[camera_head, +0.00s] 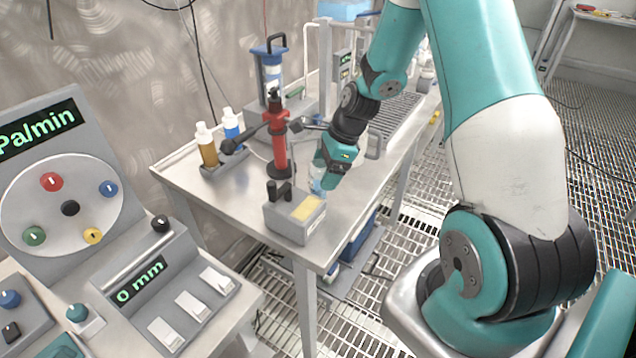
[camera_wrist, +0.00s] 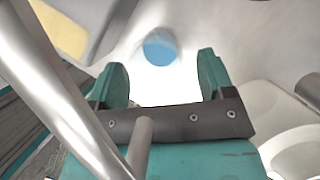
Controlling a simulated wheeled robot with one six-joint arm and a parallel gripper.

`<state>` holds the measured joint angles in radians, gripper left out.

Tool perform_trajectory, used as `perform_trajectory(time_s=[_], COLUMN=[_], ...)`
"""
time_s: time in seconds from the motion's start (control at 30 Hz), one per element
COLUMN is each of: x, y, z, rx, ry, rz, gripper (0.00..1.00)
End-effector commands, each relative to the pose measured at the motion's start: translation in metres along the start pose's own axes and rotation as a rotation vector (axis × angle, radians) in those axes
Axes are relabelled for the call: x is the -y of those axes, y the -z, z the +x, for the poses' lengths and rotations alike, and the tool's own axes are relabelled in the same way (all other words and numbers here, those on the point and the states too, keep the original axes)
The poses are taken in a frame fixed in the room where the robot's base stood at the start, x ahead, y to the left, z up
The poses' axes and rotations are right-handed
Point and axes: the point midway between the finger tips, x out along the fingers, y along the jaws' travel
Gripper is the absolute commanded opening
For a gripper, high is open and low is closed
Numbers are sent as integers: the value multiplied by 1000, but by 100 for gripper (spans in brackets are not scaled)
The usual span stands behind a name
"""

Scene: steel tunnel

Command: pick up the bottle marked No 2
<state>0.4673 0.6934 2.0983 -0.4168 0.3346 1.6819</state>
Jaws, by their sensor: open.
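My gripper (camera_head: 325,176) is low over the steel table, just behind the grey box with the yellow top. In the wrist view my gripper (camera_wrist: 163,78) is open, with a teal finger on each side. A blue round top (camera_wrist: 160,48) shows between and beyond the fingertips. A pale bluish, clear object (camera_head: 317,184) shows beside my gripper in the head view, partly hidden by it; it may be the same thing. An amber bottle (camera_head: 208,152) and a blue bottle (camera_head: 232,128), both white-capped, stand in a grey holder at the back left. I can read no number on any bottle.
The grey box (camera_head: 290,222) stands at the table's near corner. A grey rack (camera_head: 398,108) is further right. Bare steel table (camera_head: 240,195) lies to the left. A control panel (camera_head: 120,240) is in the foreground.

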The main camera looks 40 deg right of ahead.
Motion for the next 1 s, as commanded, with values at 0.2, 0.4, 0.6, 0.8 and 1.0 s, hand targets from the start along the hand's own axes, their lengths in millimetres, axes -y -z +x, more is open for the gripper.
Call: perform_trajectory(time_s=[0.2, 0.4, 0.6, 0.8, 1.0], x=[0, 0, 0, 0, 0], y=[0, 0, 0, 0, -1], z=[13, 13, 13, 12, 10], rx=[0, 0, 0, 0, 0], ry=[1, 1, 1, 1, 1], rz=[-1, 0, -1, -1, -1], gripper=[75, 63, 20, 16, 16])
